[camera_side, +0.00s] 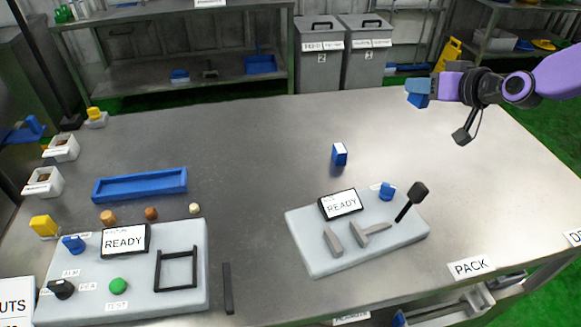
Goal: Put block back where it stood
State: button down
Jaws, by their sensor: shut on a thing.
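My gripper (432,88) is at the upper right, above the far right part of the table. It is shut on a small blue block (418,99), held clear of the tabletop; the fingers partly hide it. Another blue block (340,154) with a pale face stands upright on the grey table (265,160), left of and below my gripper in the picture. No mark showing where the held block stood can be made out.
A right-hand panel (308,258) bears a READY screen (341,204), grey pieces and a black-knobbed lever (418,192). A left-hand panel (190,300) has a black frame and green button. A blue tray (140,186) lies behind it. The table's far middle is clear.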

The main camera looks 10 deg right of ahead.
jog(key=s+a+f+n+g+y, duration=0.1)
jog(key=a+f+n+g+y, duration=0.4)
jog(key=a, duration=0.4)
jog(key=s+a+f+n+g+y, duration=0.1)
jog(key=a+f+n+g+y, duration=0.2)
jog(key=a+n, duration=0.5)
jog(key=shift+m, duration=0.6)
jog(key=w+a+f, duration=0.3)
jog(key=w, duration=0.1)
jog(key=w+a+f, duration=0.2)
jog(key=w+f, duration=0.1)
jog(key=w+a+f, duration=0.3)
jog(key=w+f, duration=0.1)
jog(key=shift+w+a, duration=0.3)
jog(key=shift+a, duration=0.05)
jog(key=shift+w+f, duration=0.15)
jog(key=shift+f, duration=1.6)
jog(key=shift+f, duration=0.6)
